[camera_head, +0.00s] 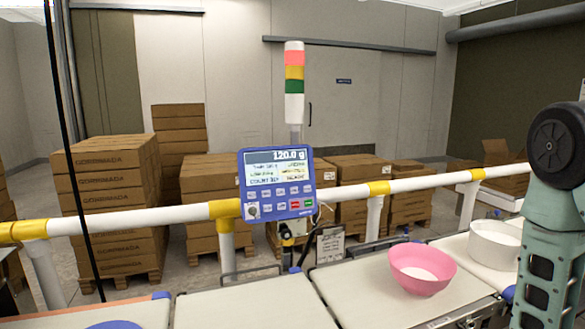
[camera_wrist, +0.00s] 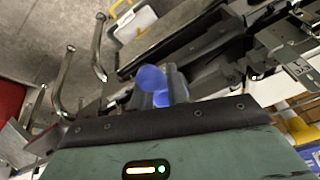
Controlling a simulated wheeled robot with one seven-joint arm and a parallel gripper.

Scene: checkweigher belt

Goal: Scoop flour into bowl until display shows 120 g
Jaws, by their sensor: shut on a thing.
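The pink bowl (camera_head: 420,268) stands upright on the belt at the right, with white flour (camera_head: 418,274) in its bottom. The blue display unit (camera_head: 277,183) on the rail reads 120.0 g. A white round tub (camera_head: 494,242) stands behind and right of the bowl; its contents cannot be made out. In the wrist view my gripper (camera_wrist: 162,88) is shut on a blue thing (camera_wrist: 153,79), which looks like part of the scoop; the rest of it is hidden. My arm shows at the right of the head view, but the gripper is outside that view.
A white and yellow rail (camera_head: 130,218) runs behind the belt sections (camera_head: 260,302). A signal tower (camera_head: 294,80) rises behind the display. Stacked cartons (camera_head: 110,190) stand beyond the rail. Part of a blue round thing (camera_head: 115,324) shows at the bottom left. The middle belt is clear.

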